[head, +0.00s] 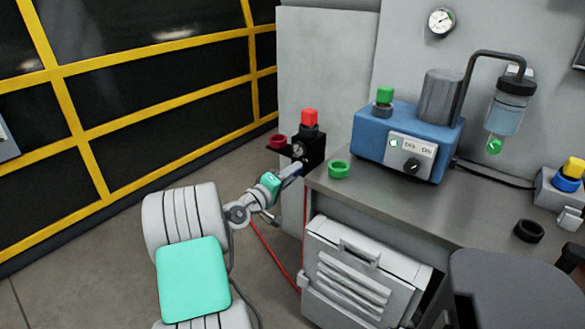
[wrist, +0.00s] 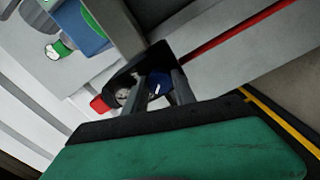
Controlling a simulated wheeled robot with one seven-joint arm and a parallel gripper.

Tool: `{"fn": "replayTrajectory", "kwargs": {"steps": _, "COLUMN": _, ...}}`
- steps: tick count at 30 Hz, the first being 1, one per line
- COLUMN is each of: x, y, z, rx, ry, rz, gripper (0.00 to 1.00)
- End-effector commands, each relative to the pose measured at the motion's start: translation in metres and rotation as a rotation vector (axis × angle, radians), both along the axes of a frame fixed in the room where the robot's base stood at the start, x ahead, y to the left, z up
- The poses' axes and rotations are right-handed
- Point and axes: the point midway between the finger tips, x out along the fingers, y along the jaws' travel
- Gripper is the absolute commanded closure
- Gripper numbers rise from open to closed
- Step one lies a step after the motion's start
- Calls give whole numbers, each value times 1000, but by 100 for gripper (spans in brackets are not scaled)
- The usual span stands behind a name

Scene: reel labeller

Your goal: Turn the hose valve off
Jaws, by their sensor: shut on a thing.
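A black regulator unit (head: 314,148) with a red knob (head: 310,117) and a round gauge (head: 297,151) is mounted at the left end of the bench. My gripper (head: 296,169) reaches its lower front side in the head view. In the wrist view, my gripper (wrist: 160,90) is shut on a small blue part (wrist: 158,80) with a white mark, which looks like the hose valve's handle. The fingers and black housing hide much of it, and I cannot tell its turn angle. The red knob (wrist: 99,104) also shows in the wrist view.
A blue machine (head: 374,133) stands on the grey bench (head: 440,205). A green ring (head: 339,169) and a black ring (head: 528,231) lie on the bench. A red hose (head: 272,258) hangs near my arm. A yellow-framed dark fence (head: 150,120) is at left.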

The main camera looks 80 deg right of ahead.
Motion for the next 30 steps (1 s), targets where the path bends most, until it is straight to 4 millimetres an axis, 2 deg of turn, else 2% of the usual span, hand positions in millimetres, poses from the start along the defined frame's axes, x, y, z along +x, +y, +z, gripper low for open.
{"fn": "replayTrajectory", "kwargs": {"steps": 9, "x": -1, "y": 1, "z": -2, "rx": 56, "ry": 118, "rz": -1, "gripper": 100}}
{"fn": "replayTrajectory", "kwargs": {"steps": 25, "x": -1, "y": 1, "z": -3, "rx": 65, "ry": 140, "rz": -1, "gripper": 100}}
{"fn": "replayTrajectory", "kwargs": {"steps": 26, "x": -1, "y": 1, "z": -3, "rx": 65, "ry": 140, "rz": -1, "gripper": 66}}
{"fn": "replayTrajectory", "kwargs": {"steps": 30, "x": 0, "y": 1, "z": -3, "rx": 64, "ry": 139, "rz": -1, "gripper": 59}}
